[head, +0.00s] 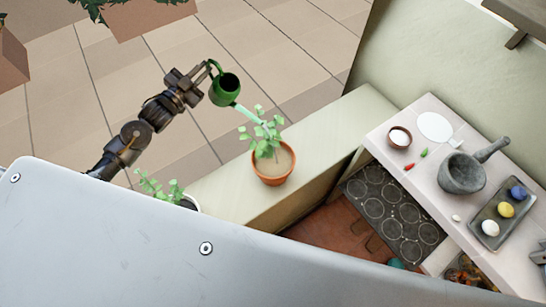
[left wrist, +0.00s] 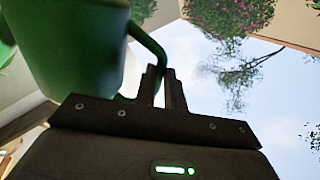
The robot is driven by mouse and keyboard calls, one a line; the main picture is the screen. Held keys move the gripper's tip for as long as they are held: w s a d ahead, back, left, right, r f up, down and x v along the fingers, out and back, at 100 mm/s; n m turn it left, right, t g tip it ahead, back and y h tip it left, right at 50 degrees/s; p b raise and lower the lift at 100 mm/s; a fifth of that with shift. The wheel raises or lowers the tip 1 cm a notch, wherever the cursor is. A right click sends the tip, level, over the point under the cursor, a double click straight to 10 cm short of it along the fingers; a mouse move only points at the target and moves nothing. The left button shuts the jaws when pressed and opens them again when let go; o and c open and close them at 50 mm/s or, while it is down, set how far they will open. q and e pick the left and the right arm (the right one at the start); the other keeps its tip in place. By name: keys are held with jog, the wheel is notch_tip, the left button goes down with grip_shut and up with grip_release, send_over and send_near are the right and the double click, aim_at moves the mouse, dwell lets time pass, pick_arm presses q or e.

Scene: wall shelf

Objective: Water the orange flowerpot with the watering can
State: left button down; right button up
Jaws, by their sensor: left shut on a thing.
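A green watering can (head: 225,88) is held in the air by my left gripper (head: 206,72), which is shut on its handle. The can is tilted, with its pale green spout (head: 248,113) pointing down to the right at the plant. The orange flowerpot (head: 272,172) stands upright on a pale ledge below, with brown soil and a leafy green plant. The spout end is close to the leaves; I cannot tell whether they touch. The left wrist view shows the can body (left wrist: 75,50) and its handle (left wrist: 148,45) at the fingers (left wrist: 163,78). My right gripper is not in view.
A second plant (head: 160,188) in a pale pot stands left of the orange one, partly hidden by my body. The ledge (head: 335,145) is clear to the right. A table (head: 435,105) at the right holds a mortar (head: 463,172), a bowl and a tray (head: 503,212).

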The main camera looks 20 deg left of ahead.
pick_arm(q)
jog(key=shift+s+d+r, duration=0.2)
jog(key=shift+r, duration=0.15)
jog(key=shift+w, duration=0.1)
jog(key=shift+s+d+r+m, duration=0.15)
jog(key=shift+s+r+m, duration=0.05)
jog(key=shift+r+m, duration=0.1)
jog(key=shift+d+r, duration=0.1)
jog(key=shift+s+r+p, duration=0.1)
jog(key=shift+r+p, duration=0.05)
jog(key=shift+p, duration=0.15)
jog(key=shift+d, duration=0.2)
